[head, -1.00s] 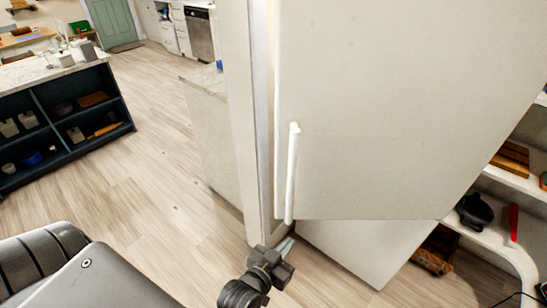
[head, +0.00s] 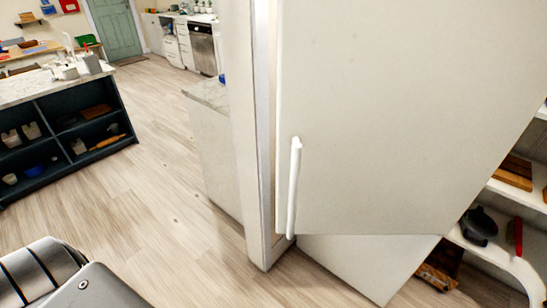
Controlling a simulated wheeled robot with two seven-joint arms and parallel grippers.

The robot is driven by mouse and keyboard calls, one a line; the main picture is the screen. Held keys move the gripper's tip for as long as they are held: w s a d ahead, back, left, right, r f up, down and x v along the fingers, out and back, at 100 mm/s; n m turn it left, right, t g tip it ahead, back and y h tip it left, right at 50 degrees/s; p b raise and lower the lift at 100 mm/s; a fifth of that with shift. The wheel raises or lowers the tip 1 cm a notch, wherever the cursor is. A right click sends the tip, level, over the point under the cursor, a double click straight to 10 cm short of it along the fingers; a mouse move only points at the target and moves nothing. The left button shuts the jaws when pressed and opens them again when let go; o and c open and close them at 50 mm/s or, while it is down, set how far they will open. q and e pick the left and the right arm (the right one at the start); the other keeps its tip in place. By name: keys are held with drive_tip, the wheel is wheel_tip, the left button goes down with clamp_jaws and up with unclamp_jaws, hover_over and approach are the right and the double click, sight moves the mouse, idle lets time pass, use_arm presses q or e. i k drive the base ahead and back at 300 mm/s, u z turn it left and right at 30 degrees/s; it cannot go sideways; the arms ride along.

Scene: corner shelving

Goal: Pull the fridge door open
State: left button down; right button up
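The white fridge door (head: 390,110) fills the right half of the head view. Its upright white handle (head: 294,187) is near the door's left edge, with nothing touching it. The door's bottom edge runs at a different angle from the floor edge of the white lower panel (head: 365,262), so the door looks ajar; I cannot tell how far. A narrow gap shows between its left edge and the white side panel (head: 240,120). Neither gripper is in view.
Open wooden floor (head: 160,200) lies left of the fridge. A dark island shelf (head: 70,125) stands at the left. A counter (head: 215,150) stands behind the fridge.

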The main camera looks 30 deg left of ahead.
sight(394, 116)
drive_tip(key=u, duration=2.2)
drive_tip(key=i, duration=0.65)
drive_tip(key=z, duration=2.45)
